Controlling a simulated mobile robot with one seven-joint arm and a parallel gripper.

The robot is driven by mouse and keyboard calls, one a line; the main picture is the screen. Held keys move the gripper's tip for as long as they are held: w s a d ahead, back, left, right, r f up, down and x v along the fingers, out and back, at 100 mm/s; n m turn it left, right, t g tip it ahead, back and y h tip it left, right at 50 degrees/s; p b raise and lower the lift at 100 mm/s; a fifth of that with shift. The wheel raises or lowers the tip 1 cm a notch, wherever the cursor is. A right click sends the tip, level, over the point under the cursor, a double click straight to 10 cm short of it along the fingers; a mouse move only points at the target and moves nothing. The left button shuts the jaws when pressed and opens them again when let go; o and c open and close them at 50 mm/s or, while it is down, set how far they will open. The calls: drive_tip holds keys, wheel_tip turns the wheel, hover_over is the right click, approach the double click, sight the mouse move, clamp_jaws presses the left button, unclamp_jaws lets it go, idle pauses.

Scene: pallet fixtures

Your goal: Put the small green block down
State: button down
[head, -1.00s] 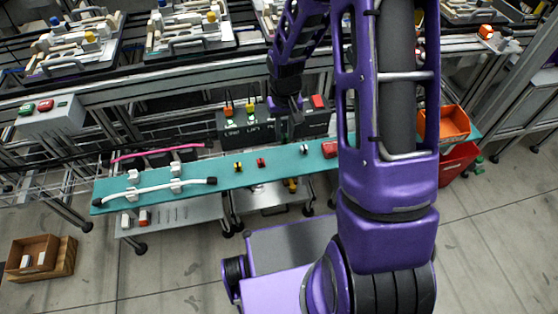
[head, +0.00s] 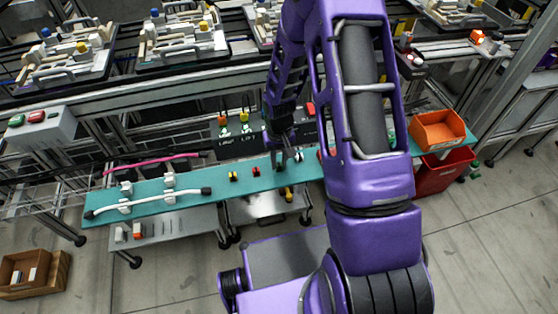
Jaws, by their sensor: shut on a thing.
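My gripper (head: 280,158) points down over the teal bench top (head: 220,182), right of its middle, low and close to the surface. It is shut on the small green block, which is too small and dark between the fingers to make out clearly. I cannot tell whether the block touches the bench. A small red piece (head: 256,171) and a small yellow piece (head: 233,176) lie on the bench left of my gripper. A small pale piece (head: 299,156) is just to its right.
A white tube (head: 150,200) in white clips lies on the bench's left end. Behind the bench is a dark control box (head: 238,147) with coloured knobs. An orange bin (head: 438,130) stands at the right end, a red bin (head: 445,172) below it. My arm hides part of the bench.

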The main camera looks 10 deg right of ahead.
sight(279, 164)
drive_tip(key=c, duration=0.7)
unclamp_jaws()
drive_tip(key=shift+f, duration=0.1)
wheel_tip(279, 164, up, 12)
drive_tip(key=shift+r+p, duration=0.2)
drive_tip(key=shift+p, duration=0.8)
